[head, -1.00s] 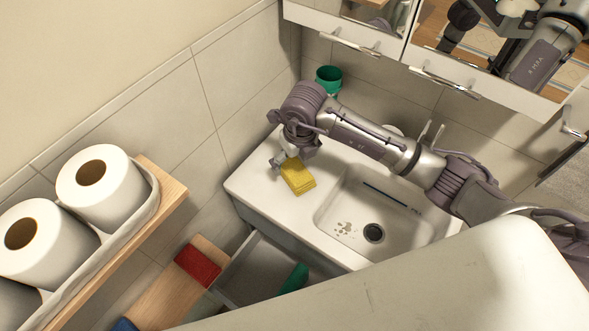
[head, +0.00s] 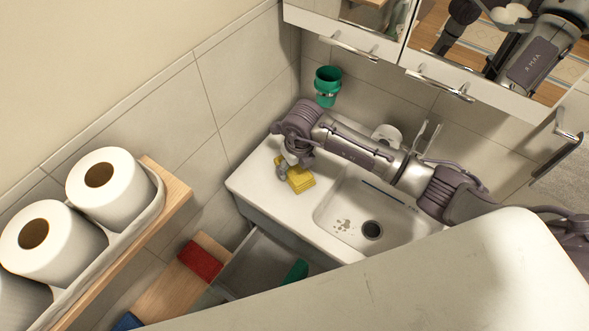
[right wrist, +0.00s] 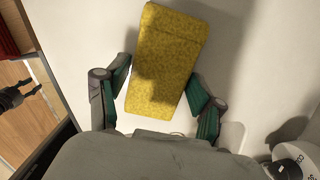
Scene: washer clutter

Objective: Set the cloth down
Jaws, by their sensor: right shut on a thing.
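The yellow cloth (head: 301,181), a folded block, is at the left end of the white washbasin counter. My right gripper (head: 284,170) reaches down at its left side in the head view. The cloth is on or just above the counter; I cannot tell which. A dark two-pronged gripper, seemingly my left (right wrist: 32,88), shows at the left edge of the right wrist view, its prongs apart.
The sink bowl (head: 335,212) is right of the cloth. A green cup (head: 327,84) is on the wall behind. Below, an open drawer (head: 252,262) holds a green item (head: 296,272). A red block (head: 201,261) lies on a wooden surface. Mirror cabinets (head: 440,78) hang above.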

